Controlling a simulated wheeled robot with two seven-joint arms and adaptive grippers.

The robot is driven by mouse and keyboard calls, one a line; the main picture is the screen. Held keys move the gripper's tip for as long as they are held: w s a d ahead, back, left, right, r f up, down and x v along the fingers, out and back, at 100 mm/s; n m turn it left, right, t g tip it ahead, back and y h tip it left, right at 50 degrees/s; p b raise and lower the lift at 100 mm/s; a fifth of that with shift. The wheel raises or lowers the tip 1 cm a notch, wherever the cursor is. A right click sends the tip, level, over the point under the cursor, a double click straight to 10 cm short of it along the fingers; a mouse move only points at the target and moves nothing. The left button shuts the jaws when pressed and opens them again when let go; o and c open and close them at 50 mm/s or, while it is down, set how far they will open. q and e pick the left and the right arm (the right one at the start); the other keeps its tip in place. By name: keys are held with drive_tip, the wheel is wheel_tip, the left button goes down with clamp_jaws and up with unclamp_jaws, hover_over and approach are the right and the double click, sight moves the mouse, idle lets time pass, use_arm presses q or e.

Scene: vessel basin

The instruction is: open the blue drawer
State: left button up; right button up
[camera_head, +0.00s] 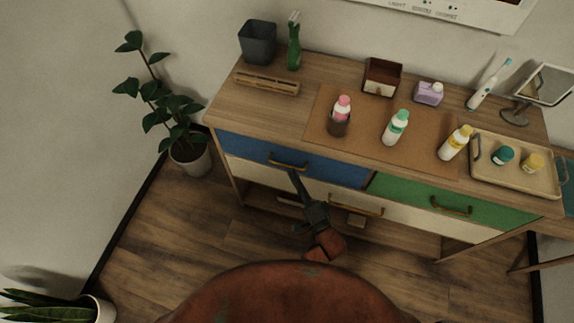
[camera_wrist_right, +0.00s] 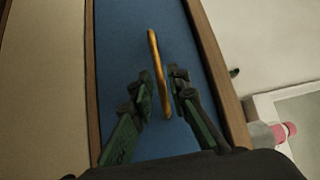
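The blue drawer (camera_head: 325,171) is at the upper left of the wooden cabinet's front and looks shut. Its brass handle (camera_head: 287,163) also shows in the right wrist view (camera_wrist_right: 156,62). My right gripper (camera_head: 293,176) is just below and in front of this handle. In the right wrist view the fingers of my right gripper (camera_wrist_right: 160,88) are apart, with the lower end of the handle between them. I cannot tell whether either finger touches it. My left gripper is not in view.
A green drawer (camera_head: 487,212) is to the right, and cream drawers (camera_head: 262,178) lie below. Bottles, a tray (camera_head: 541,186) and a dark bin (camera_head: 258,42) stand on the cabinet top (camera_head: 228,103). A potted plant (camera_head: 190,157) stands left of the cabinet. Floor in front is clear.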

sight(288, 166)
drive_tip(key=b+x, duration=0.1)
drive_tip(key=x, duration=0.3)
drive_tip(key=shift+w+a+f, duration=0.1)
drive_tip(key=shift+w+a, duration=0.05)
drive_tip(key=shift+w, duration=0.1)
drive_tip(key=shift+w+a, duration=0.1)
drive_tip(key=shift+w, duration=0.1)
clamp_jaws()
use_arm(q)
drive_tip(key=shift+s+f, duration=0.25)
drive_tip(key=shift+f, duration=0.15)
